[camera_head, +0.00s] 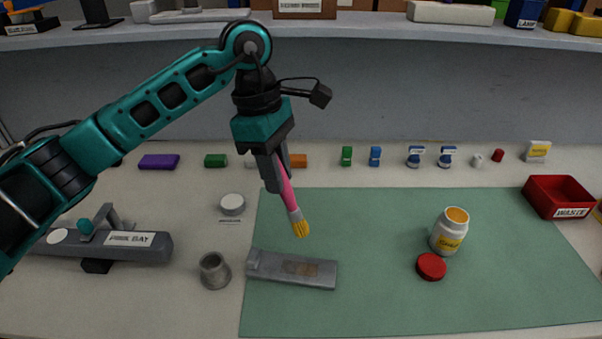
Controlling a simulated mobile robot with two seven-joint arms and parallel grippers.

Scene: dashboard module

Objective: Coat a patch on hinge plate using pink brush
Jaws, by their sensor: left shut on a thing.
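My left gripper (272,172) is shut on a pink brush (287,187) and holds it tilted, bristles down. The brush has yellow bristles that hang in the air above the grey hinge plate (262,268), apart from it in the picture. The hinge plate lies on the left front part of the green mat (380,225) and has a brownish patch (302,268) near its middle. An open jar (447,235) with a yellow label and yellow-orange contents stands on the mat at the right. Its red lid (431,267) lies in front of it. My right gripper is not in view.
A grey cup (214,271) stands left of the hinge plate, with a round white-topped piece (232,204) behind it. A grey fixture (115,246) is at the left. A red waste bin (558,196) stands at the right. Small items line the back below a shelf (350,30). The mat's middle is clear.

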